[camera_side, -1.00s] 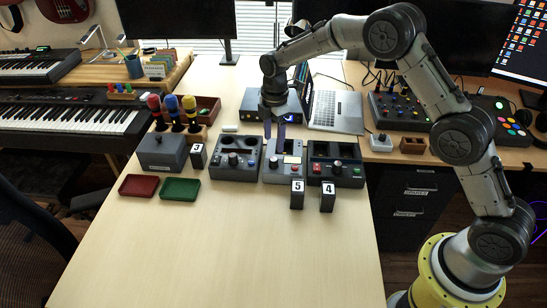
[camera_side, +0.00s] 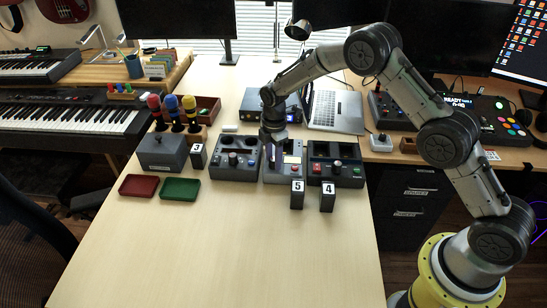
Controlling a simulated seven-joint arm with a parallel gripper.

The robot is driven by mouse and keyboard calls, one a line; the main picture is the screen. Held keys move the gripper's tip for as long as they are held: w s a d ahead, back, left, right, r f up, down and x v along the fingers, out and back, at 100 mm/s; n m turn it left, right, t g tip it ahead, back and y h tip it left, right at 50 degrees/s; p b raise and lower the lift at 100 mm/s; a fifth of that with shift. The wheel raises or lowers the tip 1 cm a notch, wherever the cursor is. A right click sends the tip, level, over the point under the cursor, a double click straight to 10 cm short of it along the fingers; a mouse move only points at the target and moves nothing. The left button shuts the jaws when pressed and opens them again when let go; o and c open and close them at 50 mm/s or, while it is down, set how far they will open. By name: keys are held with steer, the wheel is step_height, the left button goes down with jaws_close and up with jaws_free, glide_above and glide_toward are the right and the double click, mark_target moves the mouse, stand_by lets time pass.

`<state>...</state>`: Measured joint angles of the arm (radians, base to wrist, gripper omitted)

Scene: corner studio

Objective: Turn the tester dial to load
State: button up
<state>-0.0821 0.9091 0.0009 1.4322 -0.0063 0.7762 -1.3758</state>
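Three grey panel devices stand side by side on the light wooden table. The middle device (camera_side: 291,174), which I take for the tester, has a small pale screen (camera_side: 292,159) and a red button (camera_side: 295,170). My gripper (camera_side: 273,158) points down over the left part of this device, its fingertips low at the panel. The dial there is mostly hidden by the fingers, so its setting cannot be read. I cannot tell whether the fingers touch it or are closed on it.
The left device (camera_side: 236,172) and right device (camera_side: 335,175) flank the middle one closely. Number blocks 5 (camera_side: 297,195) and 4 (camera_side: 328,198) stand in front, and block 3 (camera_side: 198,156) stands left. A laptop (camera_side: 335,111) is behind. The table's front is clear.

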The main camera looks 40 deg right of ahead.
jaws_close()
steer(key=shift+r+m, duration=0.1)
steer(key=shift+m, duration=0.2)
steer(key=m, duration=1.3)
steer(key=shift+w+m, duration=0.1)
steer(key=shift+m, duration=0.2)
steer(key=m, duration=0.4)
steer(key=shift+m, duration=0.4)
